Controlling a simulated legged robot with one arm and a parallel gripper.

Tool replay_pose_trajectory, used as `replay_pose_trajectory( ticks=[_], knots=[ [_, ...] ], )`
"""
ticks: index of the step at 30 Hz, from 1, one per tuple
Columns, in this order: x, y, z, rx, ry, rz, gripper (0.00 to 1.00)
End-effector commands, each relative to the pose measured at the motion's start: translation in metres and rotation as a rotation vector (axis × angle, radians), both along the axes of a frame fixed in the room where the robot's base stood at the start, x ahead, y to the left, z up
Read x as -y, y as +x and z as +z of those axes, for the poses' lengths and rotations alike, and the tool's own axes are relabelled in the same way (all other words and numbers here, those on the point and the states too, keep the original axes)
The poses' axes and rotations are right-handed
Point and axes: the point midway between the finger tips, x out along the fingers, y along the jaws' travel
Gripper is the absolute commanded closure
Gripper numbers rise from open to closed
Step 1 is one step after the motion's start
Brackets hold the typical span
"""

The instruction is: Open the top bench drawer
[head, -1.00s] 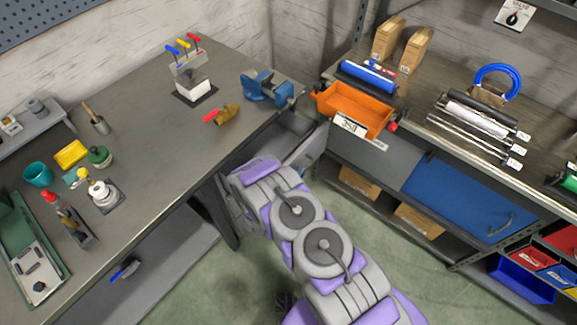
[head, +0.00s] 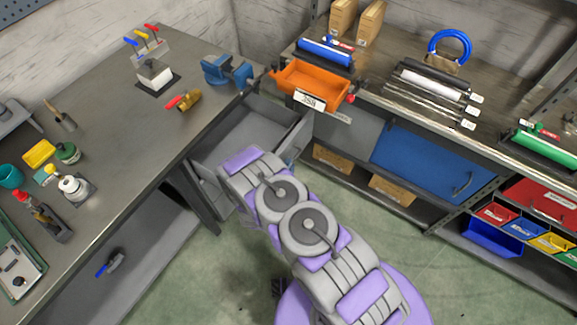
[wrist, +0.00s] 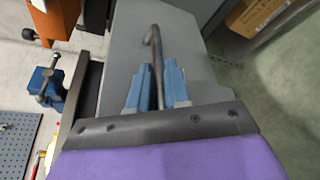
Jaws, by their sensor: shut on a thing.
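The top bench drawer (head: 240,140) is pulled out from under the right end of the workbench, and its grey, empty-looking inside shows in the head view. In the wrist view the drawer's grey front (wrist: 195,60) fills the middle, with a dark bar handle (wrist: 156,60) on it. My gripper (wrist: 158,88) has its two blue fingers on either side of the handle, shut on it.
The workbench (head: 120,130) holds a blue vise (head: 228,72) above the drawer. An orange bin (head: 312,85) stands on the shelf at right, close to the drawer. A blue cabinet panel (head: 425,160) is further right. Green floor is clear in front.

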Motion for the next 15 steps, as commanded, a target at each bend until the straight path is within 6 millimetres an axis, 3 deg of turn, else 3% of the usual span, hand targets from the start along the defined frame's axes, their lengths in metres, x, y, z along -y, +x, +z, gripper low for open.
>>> replay_pose_trajectory(
  ticks=[2,3,4,15],
  knots=[
    [-0.0015,-0.0027,-0.0049,-0.013,0.000,0.006,1.00],
    [-0.0014,-0.0027,-0.0048,-0.013,0.000,0.006,0.80],
    [-0.0012,-0.0025,-0.0047,-0.013,0.001,0.006,0.77],
    [0.0005,-0.0016,-0.0009,-0.003,0.002,0.002,0.77]
  ],
)
